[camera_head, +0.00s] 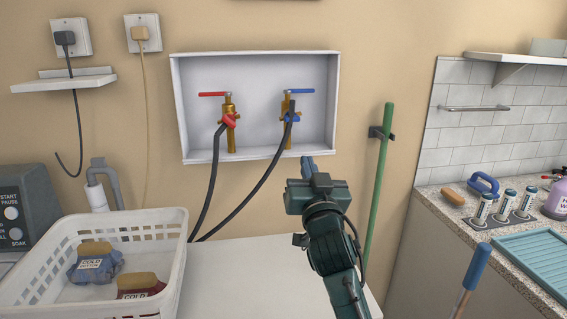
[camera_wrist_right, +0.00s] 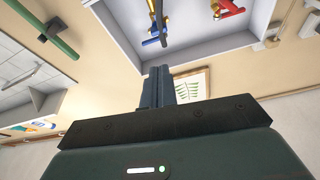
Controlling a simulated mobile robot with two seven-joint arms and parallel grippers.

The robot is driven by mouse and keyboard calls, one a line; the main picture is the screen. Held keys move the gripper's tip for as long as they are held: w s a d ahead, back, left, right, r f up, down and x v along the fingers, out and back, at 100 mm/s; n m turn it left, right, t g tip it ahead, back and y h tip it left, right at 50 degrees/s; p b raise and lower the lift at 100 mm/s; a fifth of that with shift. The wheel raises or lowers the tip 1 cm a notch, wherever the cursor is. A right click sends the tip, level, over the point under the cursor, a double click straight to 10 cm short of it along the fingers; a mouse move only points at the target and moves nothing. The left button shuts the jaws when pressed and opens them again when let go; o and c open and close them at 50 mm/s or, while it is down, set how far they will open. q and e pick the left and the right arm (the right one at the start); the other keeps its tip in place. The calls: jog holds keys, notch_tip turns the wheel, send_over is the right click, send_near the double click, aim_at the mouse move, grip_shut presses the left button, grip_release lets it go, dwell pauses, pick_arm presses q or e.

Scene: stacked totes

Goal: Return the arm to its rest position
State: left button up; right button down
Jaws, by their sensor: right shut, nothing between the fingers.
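My right arm (camera_head: 335,255) reaches up from the bottom of the head view. Its gripper (camera_head: 308,168) is shut and empty, in front of the lower right edge of the white wall box (camera_head: 176,110). In the right wrist view the shut fingers (camera_wrist_right: 158,86) point towards the wall, with the box above them. The box holds a red-handled valve (camera_head: 229,108) and a blue-handled valve (camera_head: 287,110), each with a dark hose. The fingers look apart from the valves. My left gripper is not in view.
A green pole (camera_head: 380,170) stands close right of my arm. A blue-tipped handle (camera_head: 476,268) rises at bottom right.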

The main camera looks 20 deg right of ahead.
jog(key=s+f+n+g+y, duration=0.1)
jog(key=s+f+g, duration=0.2)
jog(key=f, duration=0.4)
jog(key=s+a+f+n+g+y, duration=0.1)
jog(key=s+f+g, duration=0.2)
jog(key=f, duration=0.4)
jog(key=s+f+g, duration=0.2)
jog(key=s+f, duration=0.3)
jog(key=f, duration=0.3)
jog(key=shift+s+a+n+g+y, duration=0.35)
jog(key=shift+a+n+g+y, duration=0.05)
jog(key=s+a+f+n+g+y, duration=0.2)
jog(key=s+f+g, duration=0.25)
jog(key=s, duration=0.55)
jog(key=s+a+f+n+g+y, duration=0.1)
jog(key=s+a+f+n+g, duration=0.2)
jog(key=s+f, duration=0.5)
pick_arm(q)
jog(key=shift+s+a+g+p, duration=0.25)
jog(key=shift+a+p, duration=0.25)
jog(key=shift+p, duration=0.7)
pick_arm(e)
jog(key=w+a+f+t+y, duration=0.2)
jog(key=w+a+t+y, duration=0.1)
jog(key=a+t, duration=0.3)
jog(key=shift+w+a, duration=0.2)
jog(key=shift+w, duration=0.4)
